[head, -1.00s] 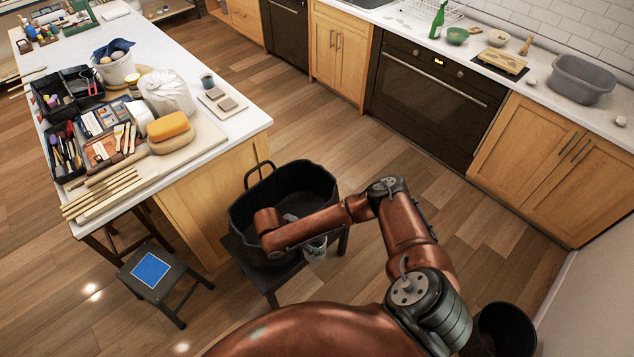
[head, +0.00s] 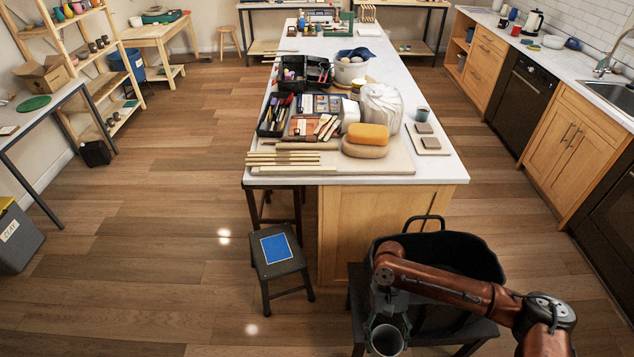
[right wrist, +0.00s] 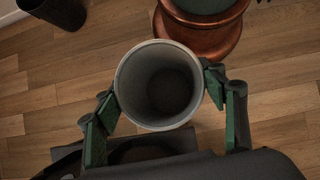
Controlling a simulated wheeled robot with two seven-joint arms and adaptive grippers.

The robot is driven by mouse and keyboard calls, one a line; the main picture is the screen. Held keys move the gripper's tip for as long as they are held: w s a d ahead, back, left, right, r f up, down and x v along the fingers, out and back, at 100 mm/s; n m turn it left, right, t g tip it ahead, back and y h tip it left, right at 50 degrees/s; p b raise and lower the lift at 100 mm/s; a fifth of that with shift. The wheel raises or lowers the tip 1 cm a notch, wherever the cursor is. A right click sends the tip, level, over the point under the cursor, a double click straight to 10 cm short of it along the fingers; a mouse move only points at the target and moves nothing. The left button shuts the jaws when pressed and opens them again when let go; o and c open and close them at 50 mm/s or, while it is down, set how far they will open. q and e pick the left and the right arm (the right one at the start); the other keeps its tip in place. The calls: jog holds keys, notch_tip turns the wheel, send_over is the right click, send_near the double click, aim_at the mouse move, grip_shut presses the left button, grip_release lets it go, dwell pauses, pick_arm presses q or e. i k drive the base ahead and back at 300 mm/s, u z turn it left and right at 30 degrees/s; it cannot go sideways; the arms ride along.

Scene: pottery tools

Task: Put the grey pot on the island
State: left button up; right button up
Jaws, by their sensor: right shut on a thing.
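The grey pot (head: 387,341) is a round, open-topped vessel at the bottom of the head view. My right gripper (head: 386,318) is shut on it. In the right wrist view the pot (right wrist: 158,88) sits between the green-padded fingers, and I look down into its empty inside. The island (head: 443,163) stands ahead with a white top and wooden sides. Its near edge is beyond the pot and my right gripper. My left gripper is in neither view.
A black tub (head: 465,252) on a dark stool stands by the island's near right corner, partly behind my right arm. A clay board (head: 400,165), tool trays and a white bag (head: 381,105) crowd the island. Its right strip is mostly clear. A blue-topped stool (head: 277,248) stands left.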

aim_at(317, 45)
jog(key=u, duration=1.25)
jog(key=i, duration=4.9)
jog(key=z, duration=1.35)
jog(key=i, duration=4)
